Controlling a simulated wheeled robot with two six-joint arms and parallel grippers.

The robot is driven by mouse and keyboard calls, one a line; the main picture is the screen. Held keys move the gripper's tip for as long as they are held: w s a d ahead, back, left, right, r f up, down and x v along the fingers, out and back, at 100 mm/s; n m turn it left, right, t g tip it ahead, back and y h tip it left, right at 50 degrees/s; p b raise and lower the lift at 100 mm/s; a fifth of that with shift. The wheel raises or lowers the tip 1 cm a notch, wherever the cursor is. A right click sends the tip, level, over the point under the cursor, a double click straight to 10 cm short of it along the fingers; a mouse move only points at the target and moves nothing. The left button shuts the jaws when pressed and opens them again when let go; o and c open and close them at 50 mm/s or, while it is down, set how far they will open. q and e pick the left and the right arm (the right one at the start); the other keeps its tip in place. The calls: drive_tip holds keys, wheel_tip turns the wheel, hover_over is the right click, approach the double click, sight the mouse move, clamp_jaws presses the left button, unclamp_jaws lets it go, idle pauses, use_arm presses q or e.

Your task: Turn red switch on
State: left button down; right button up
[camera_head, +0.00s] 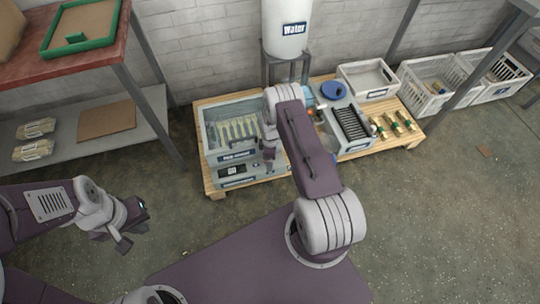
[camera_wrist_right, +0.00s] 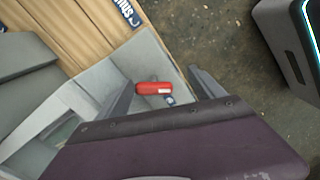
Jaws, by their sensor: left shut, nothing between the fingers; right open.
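My right gripper (camera_wrist_right: 160,78) is open, one finger on each side of the switch in that view, with gaps on both sides. I cannot tell how far its fingers are above the surface. In the head view my right arm reaches over the machine (camera_head: 238,155) and hides part of it; the red switch is not clear there. My left gripper (camera_head: 124,243) is shut and empty above the floor at left.
The machine stands on a wooden pallet (camera_head: 400,142) with a white water tank (camera_head: 286,25) behind it. Brass parts (camera_head: 393,122) and a white bin (camera_head: 368,80) are at the right. A shelf rack (camera_head: 95,125) stands at left. The floor in front is clear.

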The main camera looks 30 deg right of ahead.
drive_tip(key=r, duration=0.2)
drive_tip(key=w+r+p, duration=0.1)
drive_tip(key=r, duration=0.2)
drive_tip(key=w+r+p, duration=0.1)
drive_tip(key=r, duration=0.2)
drive_tip(key=shift+d, duration=0.4)
use_arm(q)
drive_tip(key=r, duration=0.2)
drive_tip(key=s+r+p, duration=0.1)
drive_tip(key=r, duration=0.2)
drive_tip(key=shift+a, duration=0.2)
use_arm(e)
drive_tip(key=shift+s+a+r, duration=0.1)
drive_tip(key=shift+s+r, duration=0.1)
drive_tip(key=shift+r, duration=0.45)
drive_tip(key=shift+s+r, duration=0.15)
drive_tip(key=shift+r, duration=0.45)
